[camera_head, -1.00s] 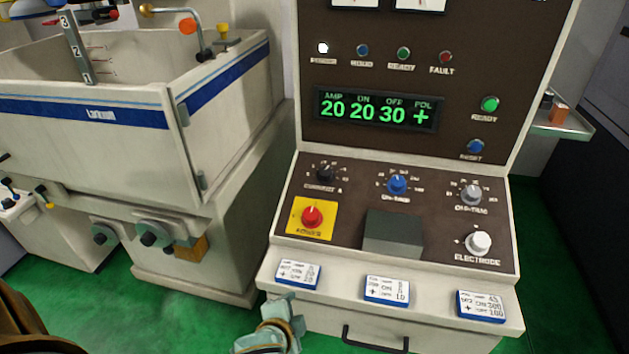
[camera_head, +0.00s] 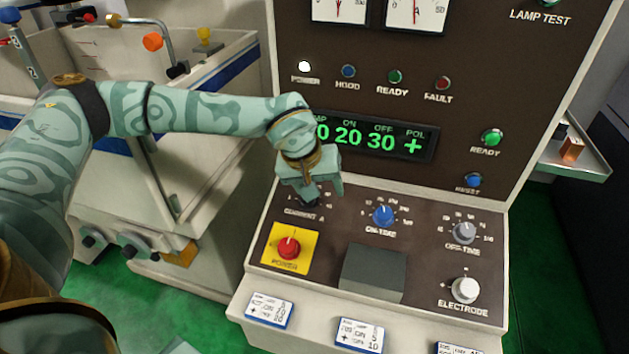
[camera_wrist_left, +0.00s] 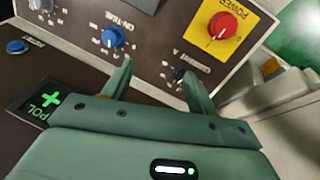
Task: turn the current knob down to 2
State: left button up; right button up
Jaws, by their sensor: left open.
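The black current knob (camera_wrist_left: 181,74) shows in the left wrist view beside its "CURRENT A" label, between my open fingers and closer to the right-hand one. My left gripper (camera_wrist_left: 158,78) is open and empty there. In the head view, my left gripper (camera_head: 311,194) hangs over the current knob (camera_head: 308,202) and hides most of it, so its pointer cannot be read. I cannot tell whether a finger touches it. The green display (camera_head: 372,138) reads 20, 30 and + for ON, OFF and POL; my wrist partly covers the AMP number. My right gripper is out of view.
The blue on-time knob (camera_head: 383,215) is right of the current knob. The red power knob (camera_head: 289,247) on its yellow plate is just below. A dark grey block (camera_head: 373,273) stands on the panel. Several cards, including a left one (camera_head: 269,310), lie on the front ledge.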

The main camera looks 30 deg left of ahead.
aim_at(305, 206)
pick_arm(q)
jog(key=w+a+r+y, duration=0.2)
jog(key=a+y, duration=0.1)
jog(key=a, duration=0.4)
jog(key=x, duration=1)
jog(key=d+x, duration=0.1)
jog(key=x, duration=0.4)
jog(key=shift+w+f+b, duration=0.2)
jog(key=shift+f+b, duration=0.1)
jog(key=shift+b, duration=0.1)
jog(key=c, duration=1)
